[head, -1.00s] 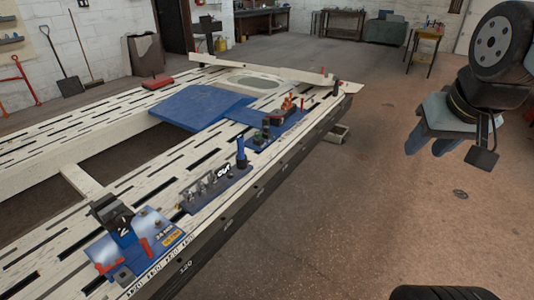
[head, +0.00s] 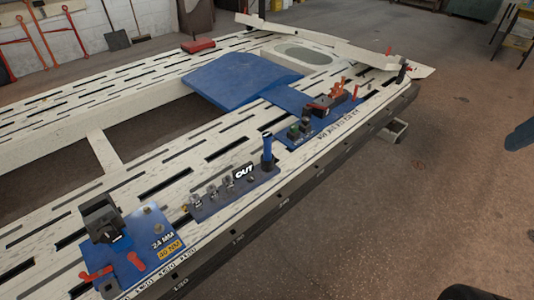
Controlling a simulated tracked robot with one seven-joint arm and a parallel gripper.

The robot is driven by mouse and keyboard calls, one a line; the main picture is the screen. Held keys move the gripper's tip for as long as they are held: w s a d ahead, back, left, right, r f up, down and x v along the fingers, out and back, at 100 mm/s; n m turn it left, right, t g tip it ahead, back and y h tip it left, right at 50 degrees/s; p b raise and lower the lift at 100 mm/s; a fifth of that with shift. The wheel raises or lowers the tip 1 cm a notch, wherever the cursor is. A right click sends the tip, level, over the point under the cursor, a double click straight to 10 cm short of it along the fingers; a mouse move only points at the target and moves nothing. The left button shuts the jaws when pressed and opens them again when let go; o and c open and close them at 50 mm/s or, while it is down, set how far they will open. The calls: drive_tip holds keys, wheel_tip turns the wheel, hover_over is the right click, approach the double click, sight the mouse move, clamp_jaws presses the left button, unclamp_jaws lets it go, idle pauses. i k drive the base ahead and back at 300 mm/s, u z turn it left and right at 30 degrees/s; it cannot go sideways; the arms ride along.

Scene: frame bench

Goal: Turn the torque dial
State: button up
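I cannot single out the torque dial for certain in the head view. A blue plate (head: 150,230) at the near left of the bench carries a dark block (head: 102,218), red levers (head: 136,262), a small grey round part (head: 146,209) and a yellow label (head: 169,249) that seems to read 40 NM. A dark panel (head: 215,205) farther along has several grey knobs (head: 211,191), an OUT sign (head: 243,172) and an upright blue handle (head: 267,150). Only a blue part of my gripper (head: 523,134) shows at the right edge, far from the panels; its opening is hidden.
The pale slotted bench (head: 335,100) runs from near left to far right. A flat blue plate (head: 240,80) and a panel with buttons (head: 297,130) and a red-orange part (head: 328,103) lie farther back.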

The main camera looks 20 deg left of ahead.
sight(250, 178)
drive_tip(key=u, duration=0.35)
drive_tip(key=i, duration=1)
drive_tip(key=u, duration=1)
drive_tip(key=i, duration=0.6)
drive_tip(key=u, duration=0.35)
drive_tip(key=k, duration=0.85)
drive_tip(key=u, duration=0.2)
drive_tip(key=i, duration=0.85)
drive_tip(key=z, duration=0.05)
